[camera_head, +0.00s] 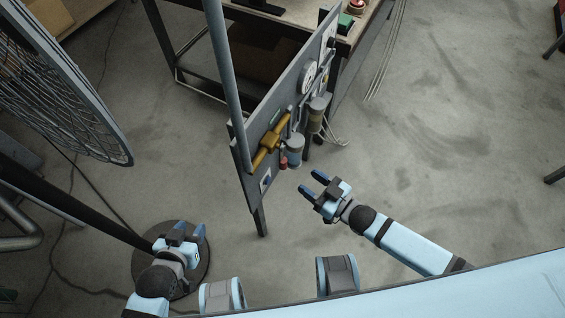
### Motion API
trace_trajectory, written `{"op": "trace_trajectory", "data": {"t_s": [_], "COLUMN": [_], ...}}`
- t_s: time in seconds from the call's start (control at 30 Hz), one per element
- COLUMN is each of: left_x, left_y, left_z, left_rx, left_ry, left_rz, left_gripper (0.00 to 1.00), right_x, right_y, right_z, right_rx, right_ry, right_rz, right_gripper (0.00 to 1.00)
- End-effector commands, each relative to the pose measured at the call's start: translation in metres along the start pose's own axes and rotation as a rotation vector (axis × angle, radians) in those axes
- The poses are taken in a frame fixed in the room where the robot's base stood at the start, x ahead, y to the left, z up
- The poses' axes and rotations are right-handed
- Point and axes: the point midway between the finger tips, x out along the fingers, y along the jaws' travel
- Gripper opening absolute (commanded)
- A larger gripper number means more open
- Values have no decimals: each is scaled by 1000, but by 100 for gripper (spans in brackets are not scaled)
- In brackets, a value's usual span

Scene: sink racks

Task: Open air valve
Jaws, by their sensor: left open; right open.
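A grey upright panel (245,160) stands in the middle of the head view and is seen nearly edge-on. A yellow valve body with a yellow bar (267,145) is mounted on its right-hand face. Grey cylinders, a small red part (284,163) and a round gauge (308,77) are on the same face. My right gripper (311,184) is open and empty, to the lower right of the valve and apart from the panel. My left gripper (186,232) is open and empty, low on the left, away from the panel. The valve's exact handle position is hard to tell.
A large fan (75,85) fills the upper left, and a round dark base (200,265) lies beneath my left gripper. A table with a red button (355,5) is behind the panel. Thin cables hang near the panel. The floor on the right is mostly clear.

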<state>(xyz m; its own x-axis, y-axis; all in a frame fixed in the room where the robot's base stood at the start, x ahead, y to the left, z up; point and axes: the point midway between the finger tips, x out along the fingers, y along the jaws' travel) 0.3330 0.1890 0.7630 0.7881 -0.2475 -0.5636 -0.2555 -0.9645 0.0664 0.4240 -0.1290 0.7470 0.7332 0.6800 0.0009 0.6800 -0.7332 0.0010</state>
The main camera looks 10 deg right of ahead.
Motion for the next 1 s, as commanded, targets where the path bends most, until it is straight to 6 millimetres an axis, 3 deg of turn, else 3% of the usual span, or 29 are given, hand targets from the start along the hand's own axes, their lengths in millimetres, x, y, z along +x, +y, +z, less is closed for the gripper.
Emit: {"op": "trace_trajectory", "data": {"t_s": [0.2, 0.5, 0.9, 1.0], "left_x": [1, 2, 2, 2], "left_y": [0, 1, -2, -3], "left_z": [1, 2, 4, 4], "left_rx": [-2, -6, 4, 6], "left_ry": [-2, -3, -6, -6], "left_rz": [-1, -1, -2, -2], "left_gripper": [43, 43, 43, 43], "right_x": [50, 94, 101, 101], "right_y": [0, 0, 0, 0], "right_z": [-1, 0, 0, 0], "right_rx": [-2, -1, 0, 0], "right_ry": [2, 0, -2, -2], "right_rz": [0, 1, 1, 1], "right_gripper": [50, 50, 50, 30]}}
